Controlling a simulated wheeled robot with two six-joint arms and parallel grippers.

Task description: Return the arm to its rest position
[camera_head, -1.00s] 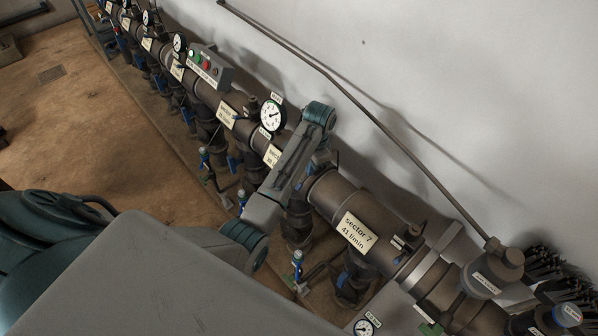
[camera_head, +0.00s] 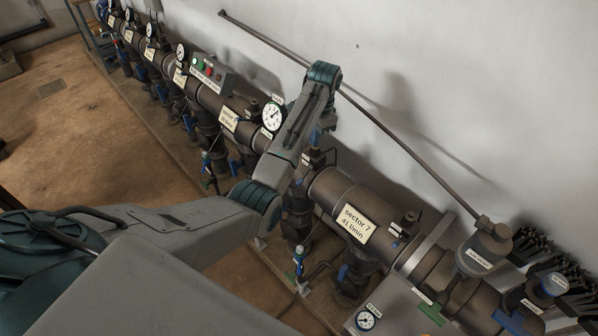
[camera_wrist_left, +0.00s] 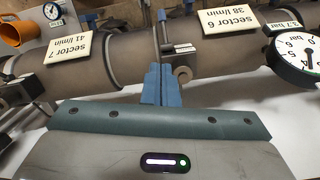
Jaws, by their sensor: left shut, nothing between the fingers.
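My left arm (camera_head: 200,225) reaches from the lower left across to the manifold pipe (camera_head: 338,195), bends at a teal elbow and rises to a teal wrist joint. My left gripper (camera_head: 316,136) hangs below that joint, small and partly hidden in the head view. In the left wrist view its blue fingers (camera_wrist_left: 157,80) are together with nothing between them. They overlap the pipe near a small valve fitting (camera_wrist_left: 182,60), between the sector 7 label (camera_wrist_left: 83,49) and the sector 6 label (camera_wrist_left: 229,20). Contact cannot be told. My right gripper is not in view.
A round pressure gauge (camera_head: 272,116) stands close to the left of the forearm. A thin diagonal pipe (camera_head: 400,145) runs along the wall behind the wrist. Blue-handled valves (camera_head: 298,258) hang below the manifold. A button box (camera_head: 211,72) sits farther left. The brown floor (camera_head: 90,140) is open.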

